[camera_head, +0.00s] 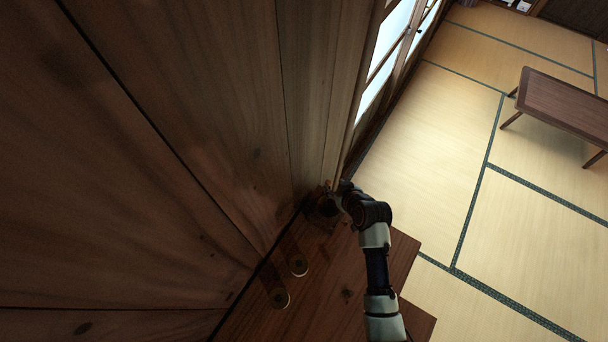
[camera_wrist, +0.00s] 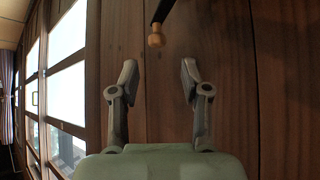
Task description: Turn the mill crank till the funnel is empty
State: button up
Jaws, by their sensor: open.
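My gripper (camera_wrist: 159,68) is open and empty in the wrist view, its two fingers apart with bare wood behind. The crank's wooden knob (camera_wrist: 156,40) hangs from a dark crank arm (camera_wrist: 163,11) at the top of that view. The knob lies beyond the fingertips and roughly in line with the gap between them. In the head view, the mill (camera_head: 322,207) is a dark, small shape at the wood wall, partly hidden by my wrist and gripper. I cannot make out the funnel or what is in it.
Two round brass-coloured items (camera_head: 280,298) (camera_head: 298,266) sit on the brown wooden surface (camera_head: 335,290) left of my arm. A plank wall (camera_head: 190,120) rises close beside the mill. Bright windows (camera_wrist: 66,85) are at left in the wrist view. A low table (camera_head: 565,100) stands far off on tatami.

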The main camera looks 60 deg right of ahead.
aim_at(329, 181)
jog(key=b+x, duration=0.1)
jog(key=x, duration=0.6)
jog(key=shift+d+f, duration=0.25)
jog(key=shift+d, duration=0.05)
grip_shut()
